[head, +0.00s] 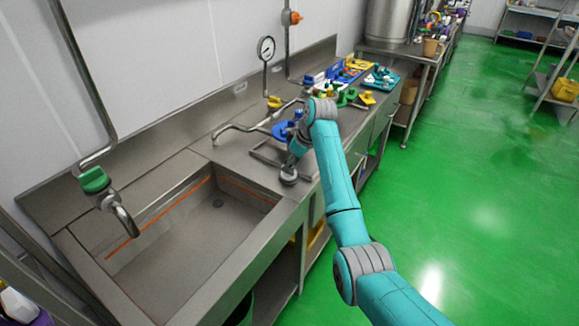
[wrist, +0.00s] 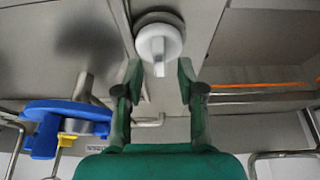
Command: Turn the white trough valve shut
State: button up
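The white valve (wrist: 158,48) is a round knob with a raised grip bar, on a grey round base, at the top middle of the wrist view. My green gripper (wrist: 160,73) is open. Its two fingertips stand either side of the knob's lower part in the picture, with gaps visible on both sides. I cannot tell whether the fingers reach the knob's depth. In the head view I cannot make out the white valve, and my wrist and arm cover much of the counter there.
A blue handle (wrist: 62,112) is left of my gripper in the wrist view. The steel sink basin (head: 215,225) lies left of my arm in the head view. A green-handled tap (head: 95,180) is at its far left. Several coloured valves crowd the counter behind my wrist.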

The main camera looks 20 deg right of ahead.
jog(key=shift+x, duration=0.95)
grip_shut()
